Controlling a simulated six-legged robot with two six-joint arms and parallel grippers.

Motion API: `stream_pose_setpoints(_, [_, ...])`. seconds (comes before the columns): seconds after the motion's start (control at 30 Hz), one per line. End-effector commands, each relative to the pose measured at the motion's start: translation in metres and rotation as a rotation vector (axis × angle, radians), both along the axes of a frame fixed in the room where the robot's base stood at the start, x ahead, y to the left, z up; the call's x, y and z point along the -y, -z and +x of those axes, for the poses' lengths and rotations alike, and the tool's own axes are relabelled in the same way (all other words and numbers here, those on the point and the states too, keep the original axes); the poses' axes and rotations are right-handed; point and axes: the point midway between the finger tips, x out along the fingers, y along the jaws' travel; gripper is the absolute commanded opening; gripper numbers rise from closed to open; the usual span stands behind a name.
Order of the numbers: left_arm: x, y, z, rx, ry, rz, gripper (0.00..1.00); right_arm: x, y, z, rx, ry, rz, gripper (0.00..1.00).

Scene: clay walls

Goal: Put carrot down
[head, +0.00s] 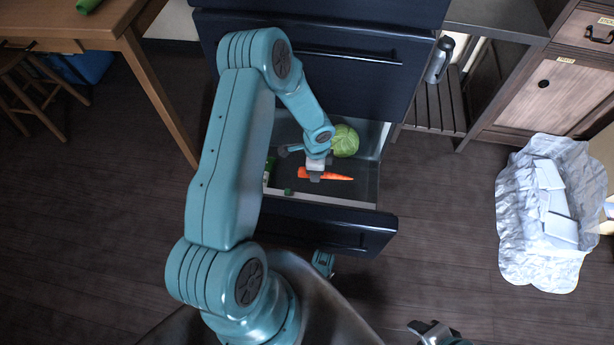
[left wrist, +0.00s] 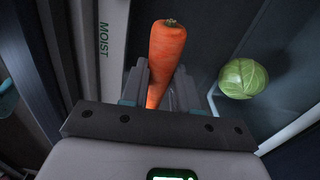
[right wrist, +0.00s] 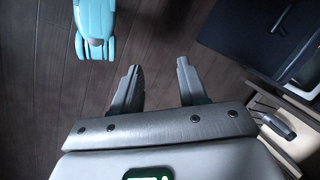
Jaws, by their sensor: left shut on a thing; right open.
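An orange carrot (head: 335,175) lies level inside the open lower drawer (head: 372,190) in the head view. My left gripper (head: 316,176) is over the drawer, with its fingers around the carrot's left part. In the left wrist view the carrot (left wrist: 166,50) passes between the fingers of my left gripper (left wrist: 160,85), which is shut on it. Whether the carrot touches the drawer floor I cannot tell. My right gripper (head: 432,330) is at the bottom edge of the head view. In the right wrist view my right gripper (right wrist: 160,85) is open and empty above the floor.
A green cabbage (head: 345,141) lies in the drawer behind the carrot; it also shows in the left wrist view (left wrist: 243,78). A wooden table (head: 128,20) stands at upper left. A crumpled silvery sheet with white blocks (head: 520,200) lies on the floor at right.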

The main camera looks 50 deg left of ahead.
Motion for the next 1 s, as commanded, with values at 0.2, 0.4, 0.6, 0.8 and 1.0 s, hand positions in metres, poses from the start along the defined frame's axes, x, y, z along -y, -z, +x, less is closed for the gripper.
stream_pose_setpoints(0.2, [-0.012, 0.033, -0.004, -0.001, 0.06, 0.001, 0.0, 0.001, 0.024, 0.001, 0.002, 0.003, 0.0, 0.43])
stream_pose_setpoints(0.4, [-0.012, 0.081, -0.004, -0.004, 0.067, 0.0, 0.0, 0.004, 0.046, 0.005, 0.009, 0.017, -0.004, 0.43])
stream_pose_setpoints(0.6, [-0.012, 0.141, -0.005, -0.003, 0.066, 0.0, 0.0, 0.009, 0.072, 0.018, 0.048, 0.03, -0.011, 0.43])
stream_pose_setpoints(0.8, [-0.012, 0.18, -0.004, -0.001, 0.066, 0.001, 0.0, 0.011, 0.088, 0.033, 0.099, 0.036, -0.021, 0.43])
stream_pose_setpoints(1.0, [-0.012, 0.194, -0.004, -0.001, 0.065, 0.001, 0.0, 0.012, 0.094, 0.038, 0.118, 0.039, -0.024, 0.43])
